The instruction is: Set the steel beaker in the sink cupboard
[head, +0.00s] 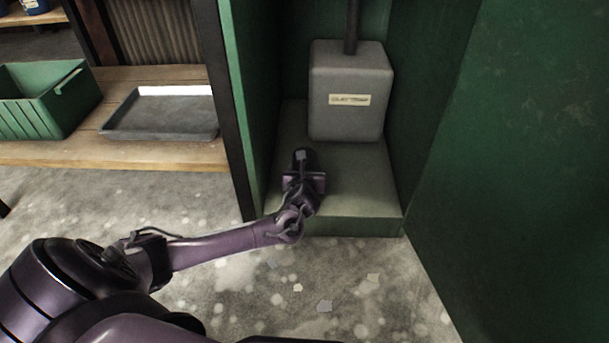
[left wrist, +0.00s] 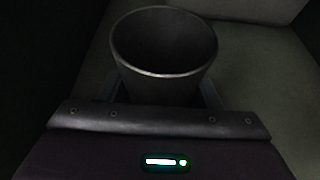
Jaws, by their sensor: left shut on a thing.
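The steel beaker (left wrist: 163,72) is a dark grey metal cup, seen from above with its round mouth open, in the left wrist view. My left gripper (head: 304,162) is shut on it inside the sink cupboard. In the head view the gripper and wrist cover most or all of the beaker. The sink cupboard (head: 350,226) is green and open, with a pale green floor. The gripper is over the front left part of that floor. Whether the beaker touches the floor I cannot tell. My right gripper is not in view.
A grey box (head: 348,112) with a label and a pipe (head: 352,25) above it stands at the cupboard's back. The cupboard's green side panels (head: 455,170) flank the opening. A green crate (head: 40,112) and a grey tray (head: 160,125) sit on a wooden shelf at left.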

